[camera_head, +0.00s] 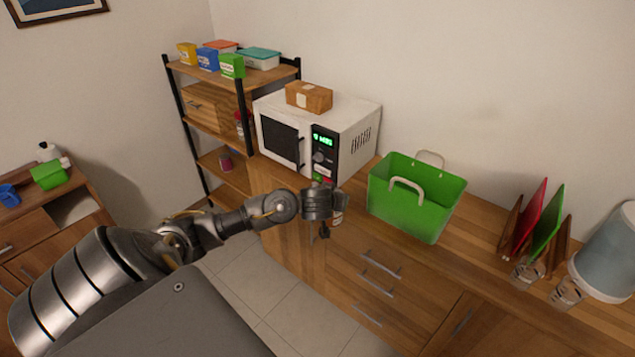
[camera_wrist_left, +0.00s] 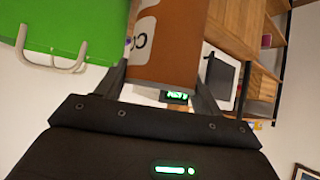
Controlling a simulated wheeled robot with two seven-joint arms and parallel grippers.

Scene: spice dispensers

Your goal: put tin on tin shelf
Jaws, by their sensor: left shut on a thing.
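My left gripper (camera_head: 325,228) is in front of the counter, below the microwave's right end. In the head view the tin is mostly hidden by the gripper. A wooden rack (camera_head: 203,127) with black posts stands left of the microwave. A reddish can (camera_head: 225,164) sits on its lower shelf, and another jar or can (camera_head: 240,118) shows on the middle shelf. My right gripper is not in view.
A white microwave (camera_head: 279,140) with a cardboard box (camera_head: 309,96) on top stands between gripper and rack. A green basket (camera_head: 415,205) is on the counter to the right. Several boxes and containers fill the rack's top. Tiled floor (camera_head: 240,262) lies open before the cabinets.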

